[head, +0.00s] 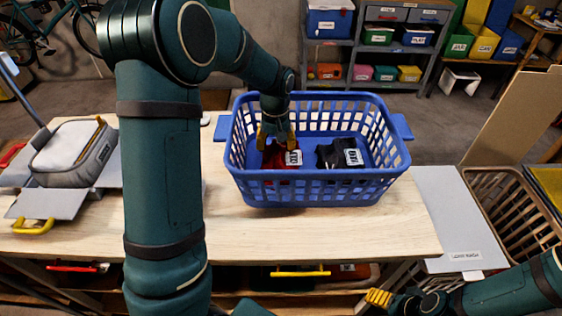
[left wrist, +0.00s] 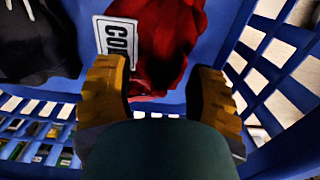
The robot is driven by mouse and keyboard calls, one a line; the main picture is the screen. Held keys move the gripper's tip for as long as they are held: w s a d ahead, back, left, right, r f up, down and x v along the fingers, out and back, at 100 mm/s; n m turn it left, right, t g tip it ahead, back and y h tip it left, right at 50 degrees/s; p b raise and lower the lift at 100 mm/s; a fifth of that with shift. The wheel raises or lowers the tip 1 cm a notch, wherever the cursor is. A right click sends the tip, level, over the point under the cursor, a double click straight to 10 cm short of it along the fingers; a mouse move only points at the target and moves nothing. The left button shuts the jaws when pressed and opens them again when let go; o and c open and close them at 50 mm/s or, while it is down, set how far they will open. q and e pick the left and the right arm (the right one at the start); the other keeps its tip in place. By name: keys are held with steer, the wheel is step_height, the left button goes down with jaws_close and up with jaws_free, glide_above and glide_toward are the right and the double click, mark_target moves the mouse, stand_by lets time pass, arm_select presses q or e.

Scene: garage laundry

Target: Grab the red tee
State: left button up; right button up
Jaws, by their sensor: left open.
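The red tee (head: 284,158) lies crumpled inside the blue basket (head: 318,188), at its left side. It has a white label with dark letters. In the left wrist view the red tee (left wrist: 165,45) is just beyond the fingertips, its label at its left edge. My left gripper (head: 275,138) reaches down into the basket above the tee. In the left wrist view its yellow fingers (left wrist: 160,85) are apart, on either side of the tee's near part; I cannot tell whether they touch it. My right gripper (head: 378,298) is low at the right, below the table edge; its finger gap is unclear.
A black garment (head: 338,153) with a white label lies in the basket, right of the tee. The basket stands on a wooden table (head: 245,222). A grey bag (head: 75,150) is at the table's left. A wicker hamper (head: 510,215) stands at the right. Shelves line the back.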

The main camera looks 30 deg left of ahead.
arm_select(q)
step_height(320, 180, down, 2)
steer(key=shift+f, duration=0.1)
jaws_close()
stand_by(0.4)
